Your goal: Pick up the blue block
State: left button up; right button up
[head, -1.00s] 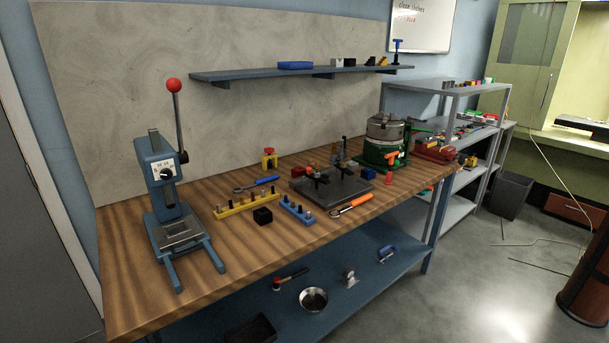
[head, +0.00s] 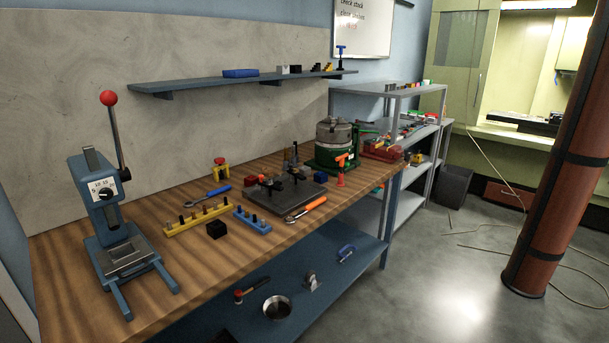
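A small blue block (head: 320,177) stands on the wooden workbench (head: 190,268), between the dark plate with clamps (head: 284,195) and the green-based rotary chuck (head: 335,147). A longer, flat blue block (head: 240,73) lies on the wall shelf above the bench. A blue strip with pegs (head: 252,220) lies near the bench's front edge. Neither of my grippers is in view.
A blue press with a red-knobbed lever (head: 108,220) stands at the bench's left. A yellow peg strip (head: 197,219), black cube (head: 217,230) and orange-handled wrench (head: 306,208) lie on the bench. Open floor (head: 450,280) lies right, before a red-brown column (head: 560,170).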

aim_at(321, 177)
jog(key=u, duration=0.05)
jog(key=k, duration=0.55)
jog(key=z, duration=0.85)
jog(key=i, duration=1.7)
jog(key=u, duration=0.9)
jog(key=i, duration=0.7)
jog(key=u, duration=0.75)
